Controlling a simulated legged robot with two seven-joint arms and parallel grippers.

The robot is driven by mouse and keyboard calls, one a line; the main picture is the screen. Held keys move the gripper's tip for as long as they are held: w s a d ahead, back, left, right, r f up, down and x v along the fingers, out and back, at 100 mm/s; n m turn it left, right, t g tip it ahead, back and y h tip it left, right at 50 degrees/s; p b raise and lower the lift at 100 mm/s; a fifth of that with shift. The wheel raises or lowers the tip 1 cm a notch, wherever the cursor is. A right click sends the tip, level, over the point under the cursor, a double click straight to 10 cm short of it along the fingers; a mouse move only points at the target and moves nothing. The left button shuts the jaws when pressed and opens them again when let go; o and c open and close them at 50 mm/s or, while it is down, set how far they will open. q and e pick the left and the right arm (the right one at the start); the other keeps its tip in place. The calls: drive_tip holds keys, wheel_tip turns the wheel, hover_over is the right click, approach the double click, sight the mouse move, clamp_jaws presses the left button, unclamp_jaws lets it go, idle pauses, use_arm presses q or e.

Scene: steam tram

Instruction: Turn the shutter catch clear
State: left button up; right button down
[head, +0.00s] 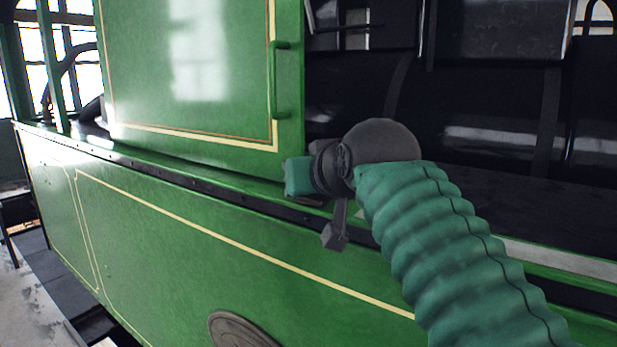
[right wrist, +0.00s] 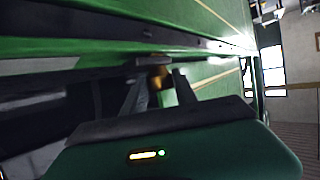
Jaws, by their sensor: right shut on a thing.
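The shutter catch looks like a small brass-coloured piece (right wrist: 159,77) in the right wrist view, under the edge of a green ledge. My right gripper (right wrist: 157,88) has its two dark fingers on either side of it and is shut on it. The brass piece is partly hidden by the fingers and is dark, so its exact angle cannot be told. In the head view the teal body of my right gripper (head: 298,177) is at the tram's side, below the green panel; its fingertips and the catch are hidden there. My left gripper is in neither view.
The tram's green side (head: 200,240) with yellow lining runs across the head view. A green upright panel (head: 190,70) with a handle (head: 280,80) rises above it. A dark opening with pipes lies to the right. An oval plate (head: 240,331) is low on the side.

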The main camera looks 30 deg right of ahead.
drive_tip(key=shift+w+a+r+m+h, duration=0.1)
drive_tip(key=shift+m+h, duration=0.4)
drive_tip(key=shift+m, duration=0.1)
drive_tip(key=shift+p, duration=0.3)
drive_tip(key=shift+g, duration=0.3)
drive_tip(key=c, duration=1)
unclamp_jaws()
